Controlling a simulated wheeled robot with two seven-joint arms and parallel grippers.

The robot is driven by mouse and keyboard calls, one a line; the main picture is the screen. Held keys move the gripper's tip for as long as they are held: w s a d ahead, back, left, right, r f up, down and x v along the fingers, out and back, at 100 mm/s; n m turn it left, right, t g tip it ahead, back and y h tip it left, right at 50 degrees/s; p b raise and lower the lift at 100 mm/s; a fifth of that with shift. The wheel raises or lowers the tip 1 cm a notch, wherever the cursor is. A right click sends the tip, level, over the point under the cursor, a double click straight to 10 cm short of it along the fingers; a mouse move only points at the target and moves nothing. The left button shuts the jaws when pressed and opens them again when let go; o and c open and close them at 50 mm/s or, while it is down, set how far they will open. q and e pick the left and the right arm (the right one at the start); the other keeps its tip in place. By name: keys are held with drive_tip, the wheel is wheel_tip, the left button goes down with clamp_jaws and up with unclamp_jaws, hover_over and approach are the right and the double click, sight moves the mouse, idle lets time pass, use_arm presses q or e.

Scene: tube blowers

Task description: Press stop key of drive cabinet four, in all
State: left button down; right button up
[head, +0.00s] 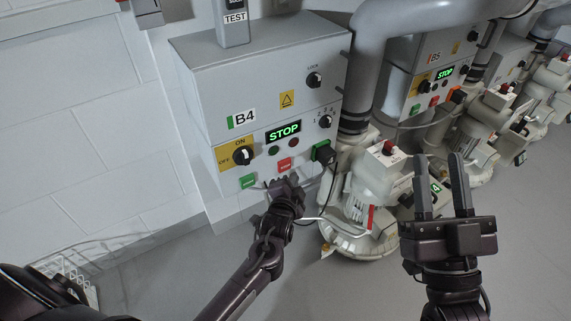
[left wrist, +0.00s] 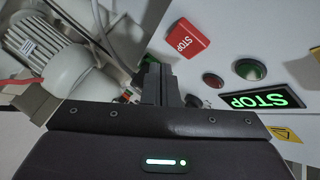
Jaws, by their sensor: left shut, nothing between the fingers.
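Drive cabinet B4 (head: 262,90) is a grey box on the left of the head view. Its display (head: 284,132) reads a green lit STOP; it also shows in the left wrist view (left wrist: 262,99). The red stop key (head: 284,163) sits on the sloped lower panel and shows clear of the fingers in the left wrist view (left wrist: 187,40). My left gripper (head: 281,184) is shut and empty just below the stop key; the fingers appear apart from it. My right gripper (head: 438,157) is open and empty, away from the cabinet.
A green key (head: 248,181) lies left of the stop key, below the on/off knob (head: 243,156). A pale blower (head: 372,185) with pipe (head: 365,75) stands beside the cabinet. Cabinet B5 (head: 423,75) is farther right.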

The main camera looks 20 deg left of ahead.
use_arm(q)
drive_tip(key=shift+s+d+p, duration=0.65)
drive_tip(key=shift+s+d, duration=0.35)
drive_tip(key=shift+d, duration=0.25)
